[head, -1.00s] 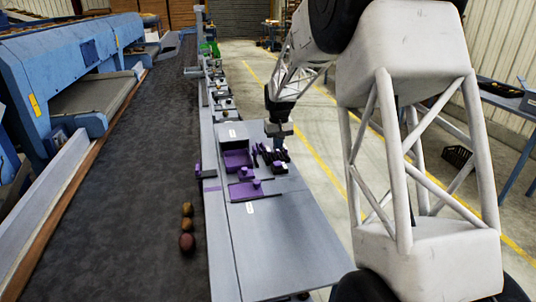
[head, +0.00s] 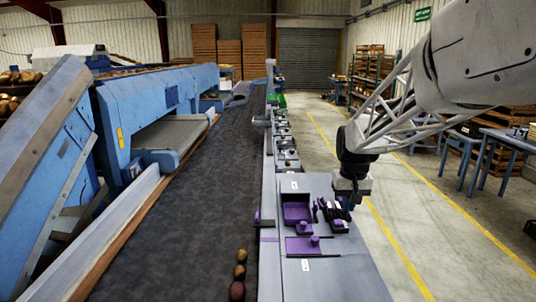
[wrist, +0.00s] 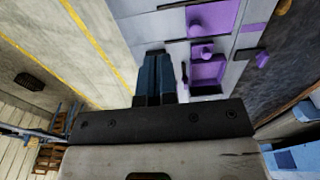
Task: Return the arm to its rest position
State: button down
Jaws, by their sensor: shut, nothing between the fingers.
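My gripper (head: 349,196) hangs from my arm above the right edge of the grey bench, to the right of the purple trays. In the wrist view my gripper (wrist: 153,62) shows its two dark fingers close together with nothing between them. The arm's lattice link reaches in from the right of the head view. Where exactly the fingertips are relative to the bench is partly hidden by the wrist and the black items beside it.
The grey bench (head: 335,279) carries a purple tray (head: 297,211), a purple plate (head: 303,246) and black items. Several potatoes (head: 239,271) lie on the dark conveyor (head: 170,235) at left. Open floor (head: 440,245) with yellow lines lies to the right.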

jog(key=s+a, duration=0.2)
jog(key=s, duration=1.5)
jog(key=s+a+t, duration=0.1)
jog(key=s, duration=1.6)
jog(key=shift+s+a+f+t, duration=0.25)
jog(key=shift+a+f+t, duration=0.05)
jog(key=shift+a+f, duration=0.15)
